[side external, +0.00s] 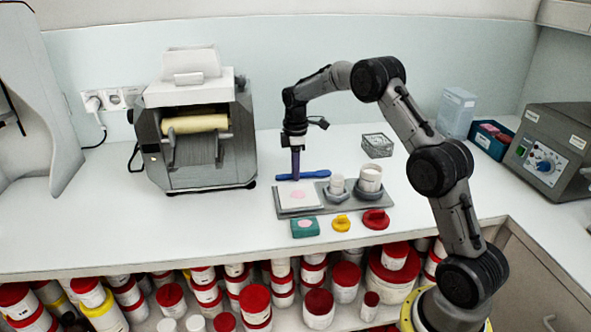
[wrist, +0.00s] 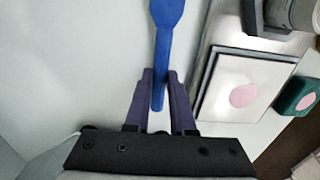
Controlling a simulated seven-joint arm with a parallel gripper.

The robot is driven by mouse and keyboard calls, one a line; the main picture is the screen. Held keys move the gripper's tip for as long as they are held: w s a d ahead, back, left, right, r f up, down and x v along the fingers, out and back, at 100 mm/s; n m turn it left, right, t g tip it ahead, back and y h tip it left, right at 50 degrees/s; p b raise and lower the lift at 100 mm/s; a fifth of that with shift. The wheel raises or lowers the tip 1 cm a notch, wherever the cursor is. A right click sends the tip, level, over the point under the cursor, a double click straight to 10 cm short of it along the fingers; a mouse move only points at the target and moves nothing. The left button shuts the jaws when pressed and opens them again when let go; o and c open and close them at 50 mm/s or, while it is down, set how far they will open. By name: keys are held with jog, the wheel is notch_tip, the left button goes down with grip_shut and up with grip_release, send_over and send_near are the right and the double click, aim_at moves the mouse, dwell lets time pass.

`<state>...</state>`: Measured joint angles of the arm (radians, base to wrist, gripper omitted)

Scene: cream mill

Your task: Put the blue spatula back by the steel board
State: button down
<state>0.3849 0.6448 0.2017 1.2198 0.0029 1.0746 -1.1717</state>
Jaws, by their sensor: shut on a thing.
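The blue spatula (side external: 305,175) lies along the back edge of the steel board (side external: 376,204) in the side view, with its broad end to the right. In the wrist view the blue spatula (wrist: 166,45) runs up from between my fingers. My gripper (side external: 296,176) points down at the spatula's left part. In the wrist view my gripper (wrist: 159,90) is shut on the spatula's narrow handle. The steel board (wrist: 208,72) is just right of the spatula there, with a gap between them. I cannot tell whether the spatula touches the counter.
On the board are a white plate (side external: 286,201) with a pink patch and two white jars (side external: 370,174) in grey holders. A green block (side external: 305,228), yellow lid (side external: 341,223) and red lid (side external: 376,219) lie in front. A roller mill (side external: 195,150) stands left. The counter between is clear.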

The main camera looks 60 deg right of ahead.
jog(key=shift+f, duration=0.2)
jog(key=c, duration=0.8)
grip_release()
jog(key=shift+o, duration=0.2)
jog(key=shift+r, duration=0.15)
